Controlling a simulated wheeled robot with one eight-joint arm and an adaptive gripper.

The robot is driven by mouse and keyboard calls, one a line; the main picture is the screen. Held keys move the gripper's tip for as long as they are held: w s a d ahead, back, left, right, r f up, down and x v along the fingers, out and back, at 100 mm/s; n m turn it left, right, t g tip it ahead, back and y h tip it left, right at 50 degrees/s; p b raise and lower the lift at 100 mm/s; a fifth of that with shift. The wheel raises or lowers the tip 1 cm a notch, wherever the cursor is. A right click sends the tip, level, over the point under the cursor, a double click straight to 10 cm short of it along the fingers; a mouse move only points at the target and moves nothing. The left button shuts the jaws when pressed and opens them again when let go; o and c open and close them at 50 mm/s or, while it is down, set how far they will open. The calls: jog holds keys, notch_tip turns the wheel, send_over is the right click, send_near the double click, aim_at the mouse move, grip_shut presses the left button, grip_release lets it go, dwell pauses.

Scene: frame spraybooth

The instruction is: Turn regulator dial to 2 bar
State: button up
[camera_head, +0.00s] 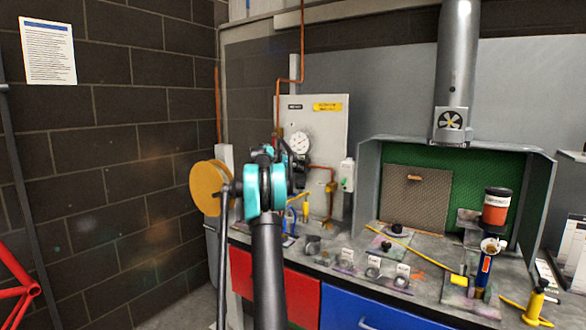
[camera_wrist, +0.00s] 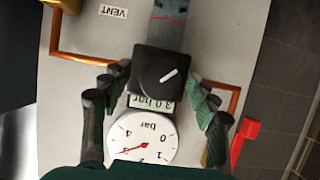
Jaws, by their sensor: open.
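The black regulator dial (camera_wrist: 160,72) with a white pointer line fills the middle of the wrist view, which shows the panel upside down. A small display (camera_wrist: 152,103) beside it reads 3.0 bar. The round white gauge (camera_wrist: 142,140) has a red needle near 3; the gauge also shows in the head view (camera_head: 299,143). My gripper (camera_wrist: 161,80) is open, with one finger on each side of the dial; I cannot tell whether they touch it. In the head view, my gripper (camera_head: 297,168) is at the panel and its wrist hides the dial.
The panel (camera_head: 325,125) carries copper pipes (camera_head: 322,168) and a yellow label. A red handle (camera_wrist: 246,130) is close to the right finger in the wrist view. The bench (camera_head: 420,255) below holds several small items. A tan hose reel (camera_head: 208,188) is left of my arm.

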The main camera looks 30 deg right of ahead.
jog(key=shift+c, duration=0.6)
jog(key=c, duration=1)
jog(key=shift+c, duration=0.2)
jog(key=shift+w+n, duration=0.1)
jog(key=shift+n, duration=0.2)
jog(key=shift+w+a+f+n+g+h, duration=0.1)
jog(key=shift+n+g+h, duration=0.65)
jog(key=shift+n, duration=0.9)
jog(key=shift+s+r+n+g+h, duration=0.1)
jog(key=shift+n+g+h, duration=0.65)
jog(key=shift+n, duration=0.95)
jog(key=shift+w+a+f+n+g+h, duration=0.1)
jog(key=shift+n+g+h, duration=0.65)
jog(key=shift+n, duration=0.9)
